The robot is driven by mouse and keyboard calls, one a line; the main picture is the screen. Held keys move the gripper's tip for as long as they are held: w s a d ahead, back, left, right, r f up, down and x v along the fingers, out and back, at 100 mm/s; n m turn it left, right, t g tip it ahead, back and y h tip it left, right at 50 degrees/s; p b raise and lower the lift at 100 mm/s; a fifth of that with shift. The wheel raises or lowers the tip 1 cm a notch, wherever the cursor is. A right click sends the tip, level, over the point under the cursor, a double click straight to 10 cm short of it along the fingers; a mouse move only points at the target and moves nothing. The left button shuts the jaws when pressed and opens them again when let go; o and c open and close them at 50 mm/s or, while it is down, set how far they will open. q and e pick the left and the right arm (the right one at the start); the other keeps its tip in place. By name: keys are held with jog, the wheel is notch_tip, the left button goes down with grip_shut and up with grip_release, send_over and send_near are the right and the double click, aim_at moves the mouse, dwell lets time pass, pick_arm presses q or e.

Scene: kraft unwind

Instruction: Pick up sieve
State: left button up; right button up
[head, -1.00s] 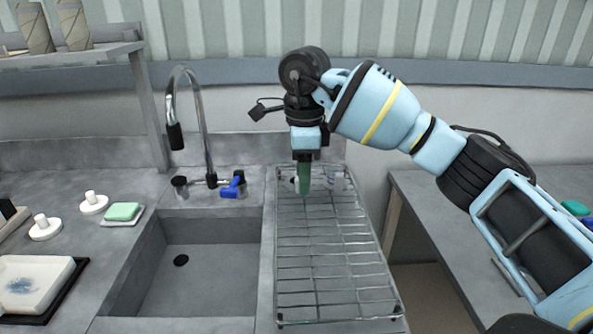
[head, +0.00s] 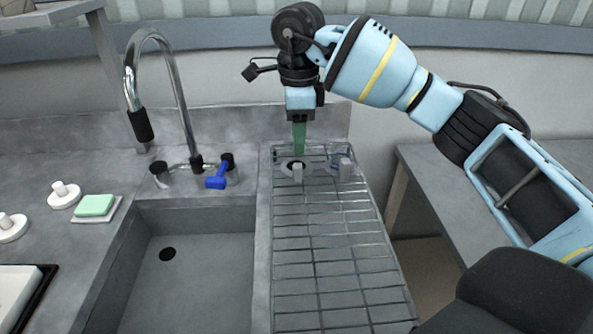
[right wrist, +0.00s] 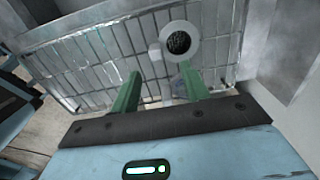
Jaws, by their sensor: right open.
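My right gripper (head: 299,148) points down over the back end of the wire rack (head: 325,255), with its green fingers just above or beside a small pale round piece (head: 293,166) on the rack. In the right wrist view the green fingers (right wrist: 158,85) are apart with nothing gripped. A round piece with a pale rim and dark mesh centre, which looks like the sieve (right wrist: 180,41), lies beyond the right-hand fingertip. A second small pale piece (head: 343,167) stands to the right on the rack. I cannot tell which of the two is the meshed one. My left gripper is out of view.
A green sponge (head: 95,205) and white knobbed discs (head: 63,195) are on the left counter. A wall rises behind the rack. A gap separates the right counter (head: 450,190).

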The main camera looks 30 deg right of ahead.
aim_at(297, 165)
jog(key=shift+f, duration=0.6)
jog(key=shift+s+a+f+p, duration=0.1)
jog(key=shift+f+p, duration=0.05)
jog(key=shift+f, duration=1.15)
jog(key=shift+s+a+f+p, duration=0.1)
jog(key=shift+f+p, duration=0.05)
jog(key=shift+f, duration=1.1)
grip_shut()
